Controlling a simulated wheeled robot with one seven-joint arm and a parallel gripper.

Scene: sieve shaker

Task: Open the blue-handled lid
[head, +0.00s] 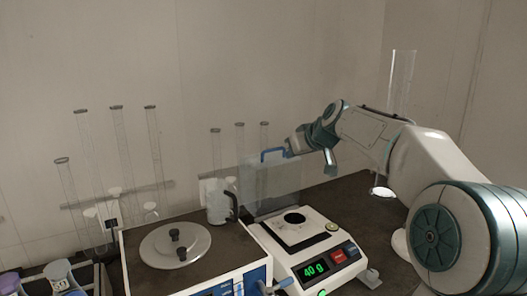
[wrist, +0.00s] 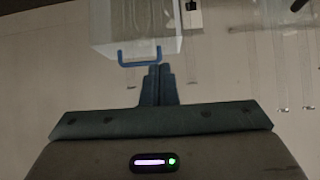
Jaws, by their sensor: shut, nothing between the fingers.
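The clear lid (head: 268,185) stands raised at the back of the balance (head: 300,262), its blue handle (head: 272,152) at the top. My gripper (head: 291,149) is shut and empty, close to the right end of the handle. In the wrist view the blue handle (wrist: 140,59) lies just beyond my shut fingertips (wrist: 155,68), on the edge of the clear lid (wrist: 135,35). Whether the fingertips touch the handle I cannot tell.
A sieve shaker (head: 190,225) with a round lid stands left of the balance. A white jug (head: 217,202) and several tall glass cylinders (head: 120,150) stand behind. Another tall cylinder (head: 400,80) stands at right behind my arm. Open dark counter (head: 345,205) lies right of the balance.

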